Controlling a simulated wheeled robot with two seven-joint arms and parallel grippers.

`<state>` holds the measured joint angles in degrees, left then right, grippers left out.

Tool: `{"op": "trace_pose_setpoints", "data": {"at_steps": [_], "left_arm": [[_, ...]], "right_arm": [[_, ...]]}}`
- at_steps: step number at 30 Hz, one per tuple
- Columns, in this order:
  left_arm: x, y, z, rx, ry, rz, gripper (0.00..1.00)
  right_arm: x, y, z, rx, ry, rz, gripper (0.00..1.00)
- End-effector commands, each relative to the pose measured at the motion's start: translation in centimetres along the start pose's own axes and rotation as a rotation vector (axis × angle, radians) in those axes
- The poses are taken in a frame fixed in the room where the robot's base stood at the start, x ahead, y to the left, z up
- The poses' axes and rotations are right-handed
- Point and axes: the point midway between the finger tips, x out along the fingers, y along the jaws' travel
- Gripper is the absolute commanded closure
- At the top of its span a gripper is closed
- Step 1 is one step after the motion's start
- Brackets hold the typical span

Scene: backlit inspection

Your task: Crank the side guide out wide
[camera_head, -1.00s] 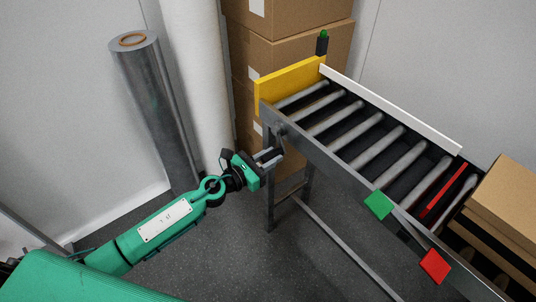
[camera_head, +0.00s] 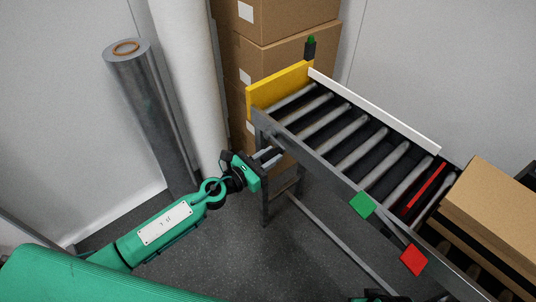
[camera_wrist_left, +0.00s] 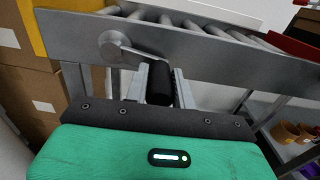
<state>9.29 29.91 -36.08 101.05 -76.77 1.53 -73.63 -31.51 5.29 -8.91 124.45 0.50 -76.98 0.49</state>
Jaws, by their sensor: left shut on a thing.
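The crank (camera_wrist_left: 116,47) sits on the side of the roller conveyor's metal frame, with its round hub and short arm clear in the left wrist view. Its black handle (camera_wrist_left: 159,84) lies between the two fingers of my left gripper (camera_wrist_left: 161,88), which is shut on it. In the head view, my left gripper (camera_head: 268,157) is against the near side of the frame, below the yellow end plate (camera_head: 279,89). The white side guide (camera_head: 375,110) runs along the far edge of the rollers.
A green tag (camera_head: 362,205) and a red tag (camera_head: 413,260) are on the conveyor's near side. A carton (camera_head: 495,210) is on its right end. Stacked boxes (camera_head: 285,55) and a grey roll (camera_head: 147,110) stand behind.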

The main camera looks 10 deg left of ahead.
Motion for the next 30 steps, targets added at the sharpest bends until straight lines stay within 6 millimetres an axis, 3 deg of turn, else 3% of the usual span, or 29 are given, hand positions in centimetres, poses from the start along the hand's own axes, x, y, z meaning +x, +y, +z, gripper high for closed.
{"op": "trace_pose_setpoints", "data": {"at_steps": [1, 13, 21, 30], "left_arm": [[0.0, 0.4, 1.4, 0.004, -0.004, 0.01, 0.91], [0.0, 0.3, 1.5, 0.004, -0.001, 0.01, 0.91], [-0.1, 1.1, 4.3, 0.005, 0.0, 0.012, 0.91], [-0.1, 1.2, 4.1, 0.003, 0.003, 0.01, 0.91]], "right_arm": [[-1.1, 0.0, -0.3, 0.0, 0.0, 0.0, 1.0], [-1.4, 0.0, -0.4, 0.0, 0.0, 0.0, 1.0], [-3.9, -0.1, -1.1, 0.0, 0.0, 0.0, 1.0], [-3.7, -0.1, -1.0, 0.0, 0.0, 0.0, 1.0]]}}
